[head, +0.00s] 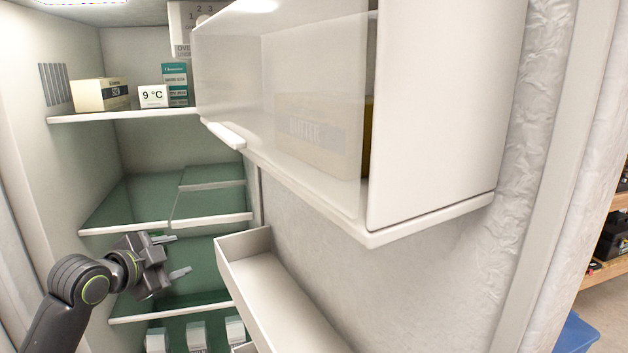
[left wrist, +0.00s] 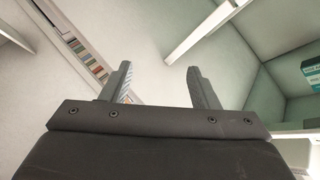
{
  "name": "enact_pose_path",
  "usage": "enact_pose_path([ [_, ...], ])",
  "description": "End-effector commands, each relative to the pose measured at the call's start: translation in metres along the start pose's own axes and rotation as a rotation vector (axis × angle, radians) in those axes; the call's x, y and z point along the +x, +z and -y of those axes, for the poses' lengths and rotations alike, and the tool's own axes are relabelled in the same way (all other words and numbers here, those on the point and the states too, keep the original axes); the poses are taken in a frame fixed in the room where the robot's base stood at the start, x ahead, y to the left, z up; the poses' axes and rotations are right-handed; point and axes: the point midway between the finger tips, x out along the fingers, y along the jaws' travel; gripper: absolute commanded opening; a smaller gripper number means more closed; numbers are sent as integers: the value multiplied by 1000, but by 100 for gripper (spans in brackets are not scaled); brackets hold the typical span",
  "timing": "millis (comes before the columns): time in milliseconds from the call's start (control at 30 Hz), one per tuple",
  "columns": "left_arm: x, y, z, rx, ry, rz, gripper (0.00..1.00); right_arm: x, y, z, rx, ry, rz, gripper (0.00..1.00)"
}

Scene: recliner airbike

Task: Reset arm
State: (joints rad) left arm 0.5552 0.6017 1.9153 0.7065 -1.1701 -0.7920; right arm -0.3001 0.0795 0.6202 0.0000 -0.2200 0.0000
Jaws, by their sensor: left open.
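My left arm comes in from the lower left of the head view. My left gripper (head: 176,256) is inside the open fridge, in front of the gap between the middle glass shelf and the lower shelf. In the left wrist view its two fingers (left wrist: 160,86) stand well apart with nothing between them. Pale fridge walls show beyond the fingers. My right gripper is in neither view.
The fridge door (head: 420,270) stands open on the right, with a clear-fronted butter compartment (head: 280,90) and a lower door bin (head: 270,300). Boxes (head: 100,94) stand on the top shelf (head: 125,115). White cartons (head: 196,336) stand below the lower shelf (head: 170,309).

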Motion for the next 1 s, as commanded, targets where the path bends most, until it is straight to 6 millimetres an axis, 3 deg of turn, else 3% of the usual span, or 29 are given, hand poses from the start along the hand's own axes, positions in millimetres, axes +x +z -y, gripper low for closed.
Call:
enact_pose_path([
  [33,0,20,-35,-54,36,43,55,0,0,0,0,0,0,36],
  [267,-28,92,-160,-301,128,261,55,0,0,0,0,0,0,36],
  [500,-96,145,-273,-576,155,519,55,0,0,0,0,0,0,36],
  [700,-165,170,-340,-781,124,734,55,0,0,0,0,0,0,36],
  [1000,-246,182,-392,-981,44,973,55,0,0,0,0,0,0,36],
])
